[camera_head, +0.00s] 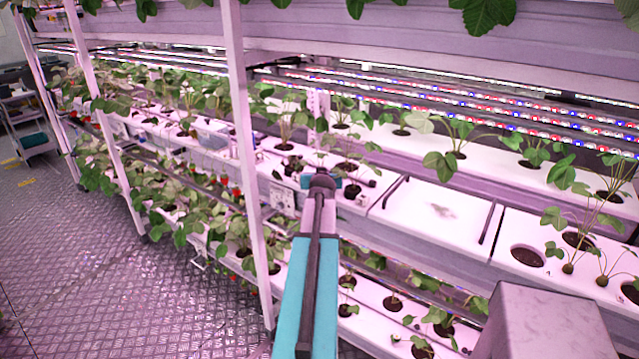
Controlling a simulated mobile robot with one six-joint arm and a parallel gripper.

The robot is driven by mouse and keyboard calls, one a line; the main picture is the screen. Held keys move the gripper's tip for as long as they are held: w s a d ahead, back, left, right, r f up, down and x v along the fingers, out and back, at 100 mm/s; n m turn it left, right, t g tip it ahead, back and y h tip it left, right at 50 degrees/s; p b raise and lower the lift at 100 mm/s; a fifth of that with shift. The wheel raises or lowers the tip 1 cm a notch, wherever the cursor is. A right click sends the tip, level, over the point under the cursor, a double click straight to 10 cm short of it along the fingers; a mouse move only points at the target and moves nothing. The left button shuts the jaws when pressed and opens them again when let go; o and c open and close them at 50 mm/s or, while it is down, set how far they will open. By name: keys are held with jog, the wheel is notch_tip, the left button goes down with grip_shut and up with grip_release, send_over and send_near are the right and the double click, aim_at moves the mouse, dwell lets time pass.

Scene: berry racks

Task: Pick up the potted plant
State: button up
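Several potted plants with green leaves stand in round holes of the white rack troughs; I cannot tell which one the task means. One plant (441,162) stands on the back trough, right of centre. Another plant (557,218) stands at the right, near a round dark opening (527,257) in the front trough. A small plant (352,190) sits just right of my arm's far end. My arm (309,270), teal and dark grey, reaches from the bottom centre toward the middle trough. I cannot make out my gripper's fingers; nothing held is visible.
White rack posts (248,150) stand left of my arm. An upper shelf (420,30) and rows of lit LED strips (470,95) run above the troughs. A lower trough (375,318) holds more plants. The patterned floor (130,290) at left is clear. A cart (32,130) stands far left.

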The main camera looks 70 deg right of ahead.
dwell(0.5)
jog(key=c, duration=1.3)
jog(key=shift+r, duration=0.1)
jog(key=shift+c, duration=0.2)
jog(key=shift+r+b, duration=1.2)
jog(key=shift+r, duration=3.7)
